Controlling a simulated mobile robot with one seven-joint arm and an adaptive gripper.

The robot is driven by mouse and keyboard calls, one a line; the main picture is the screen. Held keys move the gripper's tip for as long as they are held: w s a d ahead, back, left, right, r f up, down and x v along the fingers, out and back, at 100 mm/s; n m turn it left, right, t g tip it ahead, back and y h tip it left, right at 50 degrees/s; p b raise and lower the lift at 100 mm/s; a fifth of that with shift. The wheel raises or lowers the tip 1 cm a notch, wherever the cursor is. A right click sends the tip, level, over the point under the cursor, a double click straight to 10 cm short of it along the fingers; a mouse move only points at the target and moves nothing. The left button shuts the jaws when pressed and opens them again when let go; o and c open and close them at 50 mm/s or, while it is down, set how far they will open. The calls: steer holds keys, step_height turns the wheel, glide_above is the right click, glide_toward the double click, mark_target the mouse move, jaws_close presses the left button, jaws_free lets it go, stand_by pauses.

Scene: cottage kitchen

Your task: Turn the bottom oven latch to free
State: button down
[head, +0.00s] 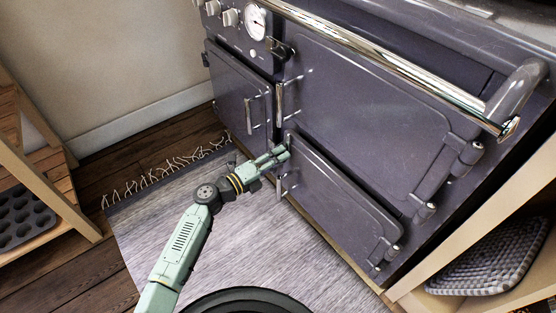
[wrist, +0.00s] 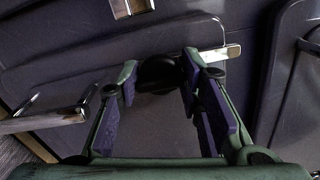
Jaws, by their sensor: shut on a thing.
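The bottom oven door (head: 340,208) is a dark purple-grey panel at the low right of the range in the head view, and it looks closed. My gripper (head: 281,152) is at this door's upper left corner. In the wrist view my gripper (wrist: 158,80) has its two fingers on either side of the dark rounded knob of the bottom oven latch (wrist: 157,71), and is shut on it. A bright metal bar shows just right of the fingers. In the head view the gripper hides most of the latch.
The upper right oven door (head: 370,100) has its own latch (head: 279,101), and the left oven door (head: 240,95) has a handle (head: 249,116). A chrome rail (head: 390,65) crosses the front. A grey rug (head: 250,245) covers the floor. Wooden shelves stand at both sides.

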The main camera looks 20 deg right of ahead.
steer(key=c, duration=1.2)
jaws_free()
steer(key=shift+o, duration=0.2)
steer(key=shift+a, duration=0.1)
steer(key=v, duration=1.2)
steer(key=shift+r, duration=0.15)
